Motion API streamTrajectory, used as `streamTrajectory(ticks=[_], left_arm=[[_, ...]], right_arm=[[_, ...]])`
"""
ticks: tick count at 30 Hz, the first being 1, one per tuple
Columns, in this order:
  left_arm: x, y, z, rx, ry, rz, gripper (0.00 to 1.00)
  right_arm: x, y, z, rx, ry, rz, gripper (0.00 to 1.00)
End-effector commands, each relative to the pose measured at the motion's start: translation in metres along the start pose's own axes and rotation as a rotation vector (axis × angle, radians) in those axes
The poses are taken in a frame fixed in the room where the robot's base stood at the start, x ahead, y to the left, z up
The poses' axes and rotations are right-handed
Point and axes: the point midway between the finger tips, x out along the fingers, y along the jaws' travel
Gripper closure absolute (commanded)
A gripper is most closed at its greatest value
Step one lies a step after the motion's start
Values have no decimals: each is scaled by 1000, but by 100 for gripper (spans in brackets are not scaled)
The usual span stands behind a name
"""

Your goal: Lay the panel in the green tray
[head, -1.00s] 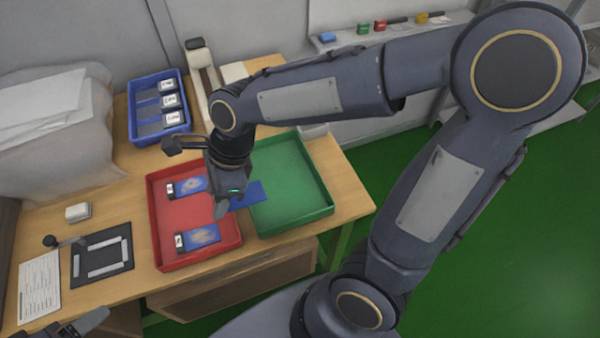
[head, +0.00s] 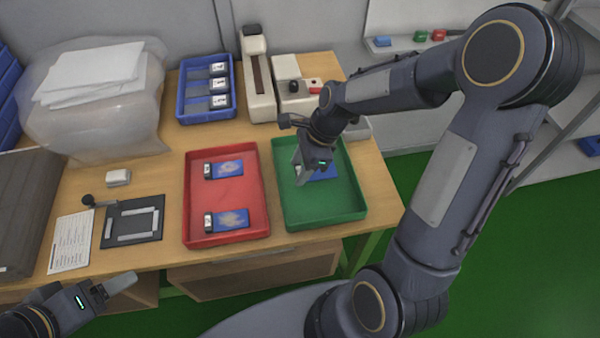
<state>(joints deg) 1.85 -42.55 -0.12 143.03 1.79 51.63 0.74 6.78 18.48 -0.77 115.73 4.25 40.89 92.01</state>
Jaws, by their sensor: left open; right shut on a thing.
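The green tray (head: 346,216) stands on the right part of the wooden table. The gripper hides part of the panel; I cannot tell whether the panel touches the tray floor. The red tray (head: 222,238) is just left of the green one and holds two blue panels with pale blotches and white-labelled ends, an upper one (head: 228,169) and a lower one (head: 232,219). My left gripper (head: 118,287) is open and empty at the table's front edge, lower left.
A blue bin (head: 183,110) with several labelled items stands at the back. Beige devices (head: 260,97) stand behind the green tray. A black fixture (head: 133,238), a printed sheet (head: 71,242) and a small white block (head: 118,177) lie left of the red tray. The green tray's right half is clear.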

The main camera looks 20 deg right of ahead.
Motion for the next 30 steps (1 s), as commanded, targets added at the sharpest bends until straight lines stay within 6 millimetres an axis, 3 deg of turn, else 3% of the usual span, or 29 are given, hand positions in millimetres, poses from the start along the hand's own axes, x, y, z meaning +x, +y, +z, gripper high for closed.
streamTrajectory(ticks=[4,16,17,21,30], left_arm=[[4,-2,2,0,0,0,27],[6,-3,3,0,0,0,27],[5,-2,2,0,0,0,27],[5,-2,2,0,0,0,27],[4,-2,2,0,0,0,27]], right_arm=[[24,2,-9,0,0,6,77],[29,2,-11,-1,0,3,77],[28,2,-10,-1,0,3,52],[28,2,-10,-1,0,3,34],[26,1,-10,-1,0,2,34]])
